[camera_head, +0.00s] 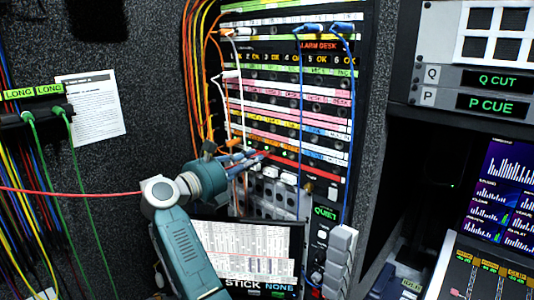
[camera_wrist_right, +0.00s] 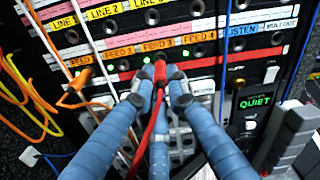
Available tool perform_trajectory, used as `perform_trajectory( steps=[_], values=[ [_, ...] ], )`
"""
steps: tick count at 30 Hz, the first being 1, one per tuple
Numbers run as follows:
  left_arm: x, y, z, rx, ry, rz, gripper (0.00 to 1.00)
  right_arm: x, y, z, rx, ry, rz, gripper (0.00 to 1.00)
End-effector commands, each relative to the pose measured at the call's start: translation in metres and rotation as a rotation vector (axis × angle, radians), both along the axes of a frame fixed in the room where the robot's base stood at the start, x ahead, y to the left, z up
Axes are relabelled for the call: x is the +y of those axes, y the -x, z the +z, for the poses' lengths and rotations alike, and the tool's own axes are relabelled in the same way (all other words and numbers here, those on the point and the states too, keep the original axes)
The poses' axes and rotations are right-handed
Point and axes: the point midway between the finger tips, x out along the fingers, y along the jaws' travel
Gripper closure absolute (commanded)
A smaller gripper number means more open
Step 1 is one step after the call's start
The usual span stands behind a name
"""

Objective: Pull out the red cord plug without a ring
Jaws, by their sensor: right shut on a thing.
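My right gripper (camera_head: 258,156) is at the patch panel (camera_head: 345,120), its blue fingers pointing at the lower rows. In the right wrist view the fingers (camera_wrist_right: 160,88) are closed around a red plug (camera_wrist_right: 160,70). The red cord (camera_wrist_right: 150,130) runs from the plug back between the fingers toward the camera. The plug's front end is at the jack row under the orange FEED labels; I cannot tell how deep it sits. I see no ring on the visible part of the plug; the fingers hide some of it. In the head view a red cord (camera_head: 80,192) stretches in from the left behind my arm.
Orange cords (camera_head: 200,80), a white cord (camera_head: 238,80) and blue cords (camera_head: 299,110) hang over the panel. An orange plug (camera_wrist_right: 80,80) sits left of the fingers. A screen (camera_head: 240,250) is below. Green cords (camera_head: 70,145) hang at left.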

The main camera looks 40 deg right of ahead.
Motion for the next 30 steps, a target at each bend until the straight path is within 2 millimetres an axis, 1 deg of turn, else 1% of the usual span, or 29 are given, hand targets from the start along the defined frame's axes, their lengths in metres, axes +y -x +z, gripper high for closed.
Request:
perform_trajectory(
  steps=[10, 30],
  values=[
    [0.0, 0.0, -0.002, 0.0, 0.0, 0.0, 0.6, 0.004, 0.0, -0.001, -0.001, 0.0, 0.001, 1.0],
    [0.0, 0.0, -0.014, 0.0, 0.0, 0.0, 0.6, 0.03, 0.003, -0.001, -0.001, -0.001, 0.001, 1.0]
  ],
)
